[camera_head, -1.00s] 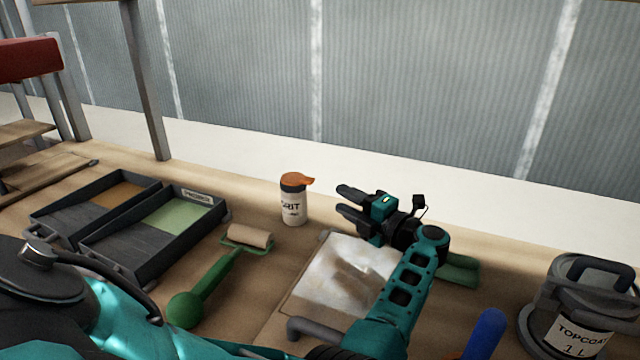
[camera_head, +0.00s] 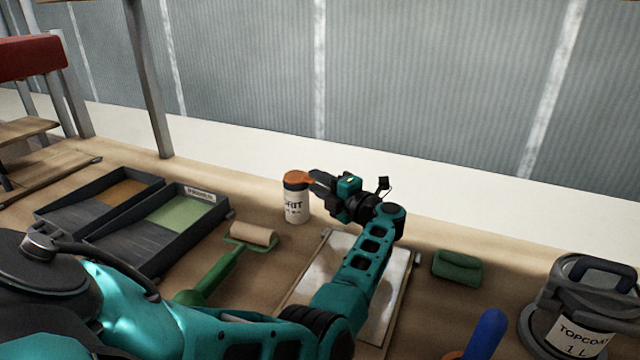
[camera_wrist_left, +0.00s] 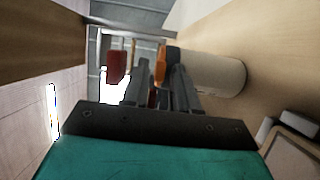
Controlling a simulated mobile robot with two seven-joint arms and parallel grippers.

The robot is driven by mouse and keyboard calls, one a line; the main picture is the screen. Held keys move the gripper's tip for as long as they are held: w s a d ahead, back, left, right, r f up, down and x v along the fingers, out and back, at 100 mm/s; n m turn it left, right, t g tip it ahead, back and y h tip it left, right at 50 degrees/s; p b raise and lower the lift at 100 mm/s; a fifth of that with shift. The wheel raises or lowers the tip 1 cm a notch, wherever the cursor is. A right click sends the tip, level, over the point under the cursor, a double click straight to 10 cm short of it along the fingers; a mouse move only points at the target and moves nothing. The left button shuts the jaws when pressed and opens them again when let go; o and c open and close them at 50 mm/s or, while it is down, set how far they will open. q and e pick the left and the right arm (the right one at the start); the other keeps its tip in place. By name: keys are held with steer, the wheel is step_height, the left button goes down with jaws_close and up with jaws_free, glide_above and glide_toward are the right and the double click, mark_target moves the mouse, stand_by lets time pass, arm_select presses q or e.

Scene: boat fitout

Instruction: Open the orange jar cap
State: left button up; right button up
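The jar (camera_head: 296,208) is white with a dark band and partly readable lettering. It stands upright on the bench, and its orange cap (camera_head: 297,178) sits on top with a tab pointing right. My left gripper (camera_head: 314,181) is at the cap's right side, by the tab. In the left wrist view the two fingers (camera_wrist_left: 157,72) are apart, with the orange cap (camera_wrist_left: 160,62) showing between their tips, nearer the right finger. The jar (camera_wrist_left: 218,74) lies sideways in that view, beyond the right finger. Contact with the cap cannot be made out. My right gripper is not in view.
Paint trays (camera_head: 150,247) and a green-handled roller (camera_head: 250,235) lie left of the jar. A pale metallic sheet (camera_head: 397,290) is under my left arm. A corrugated wall stands behind.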

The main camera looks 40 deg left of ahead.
arm_select(q)
jaws_close()
stand_by(1.1)
